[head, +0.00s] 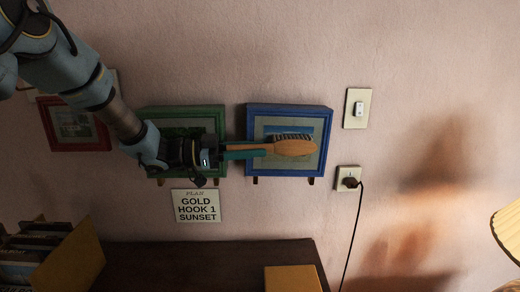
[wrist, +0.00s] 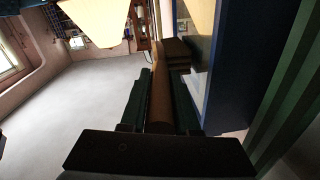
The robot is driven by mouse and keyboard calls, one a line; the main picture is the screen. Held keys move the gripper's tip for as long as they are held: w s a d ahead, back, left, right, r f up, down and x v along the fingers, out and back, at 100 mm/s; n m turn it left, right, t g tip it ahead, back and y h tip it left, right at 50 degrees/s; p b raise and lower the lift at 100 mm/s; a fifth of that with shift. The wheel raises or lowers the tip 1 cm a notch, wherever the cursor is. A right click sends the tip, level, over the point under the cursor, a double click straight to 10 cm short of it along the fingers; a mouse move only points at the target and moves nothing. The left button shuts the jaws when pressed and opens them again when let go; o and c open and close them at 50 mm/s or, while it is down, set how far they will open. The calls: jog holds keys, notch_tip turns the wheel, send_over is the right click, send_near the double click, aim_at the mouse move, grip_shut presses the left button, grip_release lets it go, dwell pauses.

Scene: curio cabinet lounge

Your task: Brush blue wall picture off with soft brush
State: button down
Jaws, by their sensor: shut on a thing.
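The blue wall picture (head: 328,150) hangs on the pink wall, right of a green-framed picture. Its blue frame (wrist: 229,65) fills the right of the wrist view. My gripper (head: 262,150) is shut on the soft brush (head: 292,148), which has a light wooden body and grey bristles. In the head view the brush overlaps the middle of the blue picture, bristles toward the top. In the wrist view the brush handle (wrist: 161,105) lies between my fingers, beside the picture. I cannot tell whether the bristles touch the picture.
The green picture (head: 185,111) is partly behind my arm; a red picture (head: 73,128) hangs farther left. A light switch (head: 358,108) and an outlet with plug and cord (head: 347,179) are at right. Below are a sign (head: 197,206), a dark cabinet top (head: 210,262) and a lampshade (head: 508,230).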

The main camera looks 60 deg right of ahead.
jog(key=shift+d+f+v, duration=0.1)
jog(key=shift+f+v, duration=0.05)
jog(key=shift+v, duration=1.45)
jog(key=shift+d+f+v, duration=0.1)
jog(key=shift+v, duration=1.5)
jog(key=shift+w, duration=0.2)
jog(key=s+a, duration=0.3)
jog(key=a, duration=0.2)
jog(key=shift+s, duration=0.35)
jog(key=shift+s+a+b, duration=0.35)
jog(key=shift+s+a, duration=0.55)
jog(key=shift+a, duration=0.25)
